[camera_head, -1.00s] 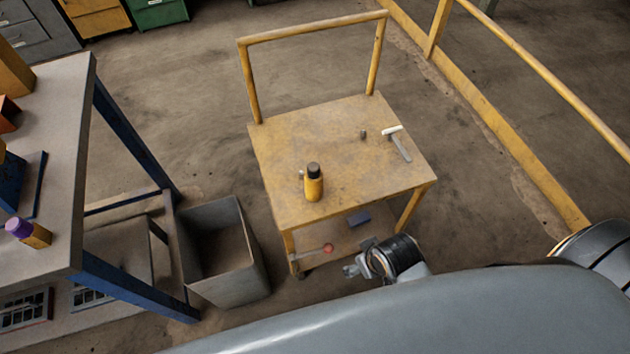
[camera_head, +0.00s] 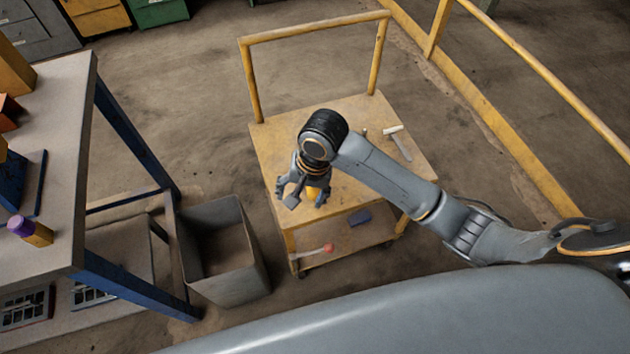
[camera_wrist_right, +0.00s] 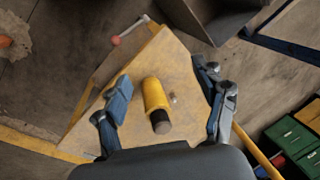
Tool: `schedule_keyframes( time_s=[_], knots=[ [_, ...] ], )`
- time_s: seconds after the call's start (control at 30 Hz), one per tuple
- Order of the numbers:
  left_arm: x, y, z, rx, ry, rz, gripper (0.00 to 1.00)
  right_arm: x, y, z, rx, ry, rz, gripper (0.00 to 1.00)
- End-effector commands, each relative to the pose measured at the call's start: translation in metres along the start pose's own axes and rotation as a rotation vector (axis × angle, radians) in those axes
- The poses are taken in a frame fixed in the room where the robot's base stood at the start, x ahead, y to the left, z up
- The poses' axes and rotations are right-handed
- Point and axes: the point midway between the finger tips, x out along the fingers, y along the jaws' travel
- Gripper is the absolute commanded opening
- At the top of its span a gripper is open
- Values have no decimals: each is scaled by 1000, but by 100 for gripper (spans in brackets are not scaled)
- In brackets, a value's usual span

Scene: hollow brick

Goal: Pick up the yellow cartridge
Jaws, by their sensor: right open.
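The yellow cartridge (camera_wrist_right: 154,94) with a dark cap stands on the top of the yellow cart (camera_head: 270,150). In the head view only a bit of the yellow cartridge (camera_head: 313,192) shows behind my right gripper (camera_head: 303,195), which hangs over the cart top. In the right wrist view the cartridge lies between the two spread fingers of my right gripper (camera_wrist_right: 167,95), with clear space on both sides. The right gripper is open and empty. My left gripper is in neither view.
A hammer (camera_head: 398,144) with a pale head lies on the cart top. A grey bin (camera_head: 232,285) and a workbench (camera_head: 70,130) stand to the left. A yellow rail (camera_head: 550,85) runs at the right.

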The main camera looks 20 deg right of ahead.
Motion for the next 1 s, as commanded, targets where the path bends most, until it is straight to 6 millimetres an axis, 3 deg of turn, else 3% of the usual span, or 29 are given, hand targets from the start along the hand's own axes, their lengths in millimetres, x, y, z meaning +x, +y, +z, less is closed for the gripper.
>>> schedule_keyframes(
  time_s=[0.03,0.2,0.43,0.57,0.8,1.0],
  knots=[
    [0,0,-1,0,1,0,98,-8,0,-20,70,10,38,71],
    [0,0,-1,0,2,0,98,-32,6,-65,328,27,143,71],
    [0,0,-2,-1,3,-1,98,-51,14,-94,521,53,204,71],
    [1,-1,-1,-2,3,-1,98,-37,18,-95,542,53,212,71],
    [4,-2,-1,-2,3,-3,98,9,27,-95,540,54,210,71],
    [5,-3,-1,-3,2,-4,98,29,31,-95,538,55,207,71]
  ],
)
